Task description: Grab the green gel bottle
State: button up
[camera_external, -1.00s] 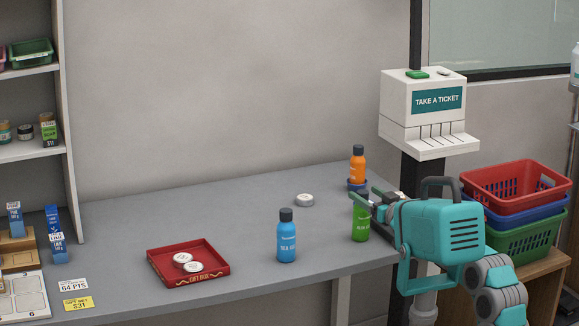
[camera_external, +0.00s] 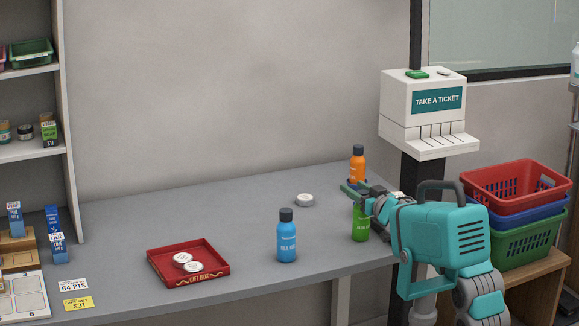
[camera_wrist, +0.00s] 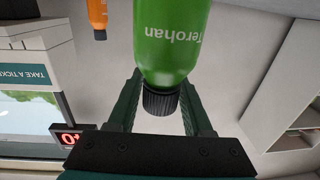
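The green gel bottle (camera_external: 360,227) stands upright near the counter's right end in the external view. Its top is hidden by my gripper (camera_external: 357,189). In the wrist view, the bottle (camera_wrist: 170,38) appears upside down, its dark cap towards the gripper base. My gripper's fingers (camera_wrist: 160,90) are open, one on each side of the cap, with a visible gap to it. Whether the fingertips touch the bottle's body cannot be told.
An orange bottle (camera_external: 357,167) stands just behind, close to the fingers. A blue bottle (camera_external: 286,240) stands left, with a white round tin (camera_external: 304,199) behind it. A red tray (camera_external: 160,268) lies further left. A ticket dispenser (camera_external: 423,110) and stacked baskets (camera_external: 515,185) stand right.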

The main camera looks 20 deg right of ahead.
grip_shut()
dwell(1.0)
